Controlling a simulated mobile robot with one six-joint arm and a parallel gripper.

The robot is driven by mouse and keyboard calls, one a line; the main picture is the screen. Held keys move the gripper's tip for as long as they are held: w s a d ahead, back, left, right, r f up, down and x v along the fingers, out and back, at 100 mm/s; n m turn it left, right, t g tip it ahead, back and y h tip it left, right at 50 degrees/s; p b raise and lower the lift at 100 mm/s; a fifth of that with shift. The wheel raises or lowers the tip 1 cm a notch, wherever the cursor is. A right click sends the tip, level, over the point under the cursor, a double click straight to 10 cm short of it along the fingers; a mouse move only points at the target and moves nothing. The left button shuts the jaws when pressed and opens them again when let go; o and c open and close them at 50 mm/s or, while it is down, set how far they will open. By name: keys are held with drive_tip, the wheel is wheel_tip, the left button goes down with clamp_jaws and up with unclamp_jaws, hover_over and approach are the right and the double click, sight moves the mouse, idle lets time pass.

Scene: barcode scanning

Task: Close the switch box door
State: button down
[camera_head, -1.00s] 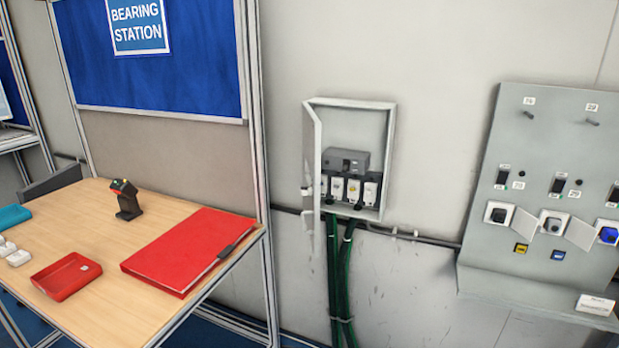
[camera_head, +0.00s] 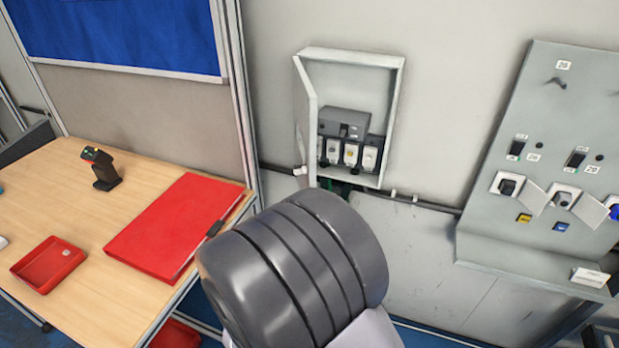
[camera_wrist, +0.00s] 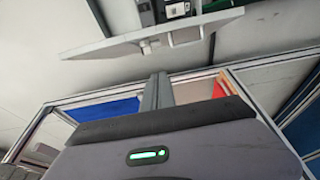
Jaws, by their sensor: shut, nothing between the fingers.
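The switch box (camera_head: 398,90) is mounted on the wall, with its front uncovered. Its door (camera_head: 305,115) is hinged on the left side and stands open, swung outward from the box. In the wrist view the door (camera_wrist: 110,47) shows edge-on as a pale slab across the top, with a small latch on it. My gripper (camera_wrist: 158,78) shows below the door in the wrist view, its narrow fingers shut and empty, with a visible gap to the door. In the head view my arm covers the area below the box, and the gripper is hidden.
A workbench (camera_head: 150,150) stands at the left with a red folder (camera_head: 170,225), a red tray (camera_head: 48,265) and a scanner (camera_head: 105,170). A sloped control panel (camera_head: 550,120) is at the right. Bare wall lies between box and panel.

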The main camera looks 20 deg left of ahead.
drive_tip(key=w+d, duration=0.1)
drive_tip(key=w, duration=1)
drive_tip(key=shift+w+d, duration=0.15)
drive_tip(key=shift+d, duration=0.25)
